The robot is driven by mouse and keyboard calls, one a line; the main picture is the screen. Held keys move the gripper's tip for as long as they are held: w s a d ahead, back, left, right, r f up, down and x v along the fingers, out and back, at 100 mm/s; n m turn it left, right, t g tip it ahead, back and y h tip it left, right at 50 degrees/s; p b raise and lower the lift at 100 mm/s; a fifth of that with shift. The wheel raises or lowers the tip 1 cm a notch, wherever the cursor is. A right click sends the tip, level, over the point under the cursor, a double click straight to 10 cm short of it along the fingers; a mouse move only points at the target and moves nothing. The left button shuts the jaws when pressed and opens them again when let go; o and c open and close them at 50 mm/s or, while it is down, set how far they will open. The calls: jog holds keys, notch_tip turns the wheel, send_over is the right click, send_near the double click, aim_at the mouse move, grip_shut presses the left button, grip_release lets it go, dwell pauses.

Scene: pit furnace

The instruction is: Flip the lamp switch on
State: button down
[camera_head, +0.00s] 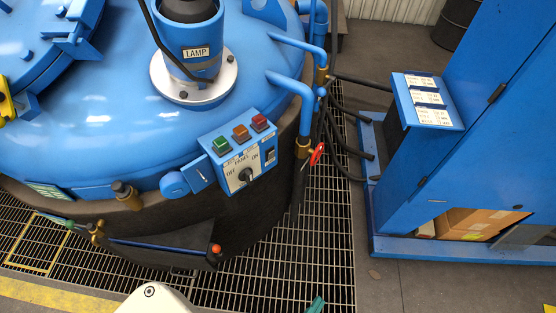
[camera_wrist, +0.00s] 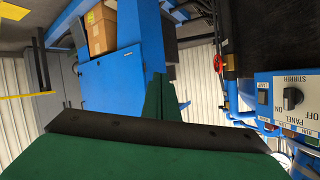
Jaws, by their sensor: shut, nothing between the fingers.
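A blue control box (camera_head: 240,150) is fixed to the side of the round blue furnace. It carries green, orange and red buttons and a black rotary knob (camera_head: 247,174) marked OFF, ON and PANEL. I cannot tell which way the knob points. The lamp housing (camera_head: 202,52), labelled LAMP, stands on the furnace lid. My gripper (camera_wrist: 160,95) has green fingers, shut and empty, apart from the box.
A blue cabinet (camera_head: 480,130) with a labelled ledge stands at the right, with cardboard boxes (camera_head: 470,222) in its base. Blue pipes, a red-handled valve (camera_head: 317,153) and black hoses lie right of the control box. Metal grating (camera_head: 310,240) lies below; open floor is in front.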

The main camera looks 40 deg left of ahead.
aim_at(272, 153)
jog(key=w+a+f+m+g+y, duration=0.2)
jog(key=w+a+f+y, duration=0.25)
jog(key=w, duration=0.25)
jog(key=w+a+f+m+g+y, duration=0.1)
jog(key=w+a+f+m+y, duration=0.2)
jog(key=w+a, duration=0.35)
jog(key=w+a+r+n+g+y, duration=0.2)
jog(key=w+a+r+g+y, duration=0.1)
jog(key=r, duration=0.5)
jog(key=w+a+r+n+g+y, duration=0.3)
jog(key=w+r+y, duration=0.3)
jog(key=r+y, duration=0.2)
jog(key=shift+a+r, duration=0.45)
jog(key=shift+w+y, duration=0.1)
jog(key=shift+y, duration=0.15)
jog(key=x, duration=1.4)
jog(key=shift+r, duration=0.1)
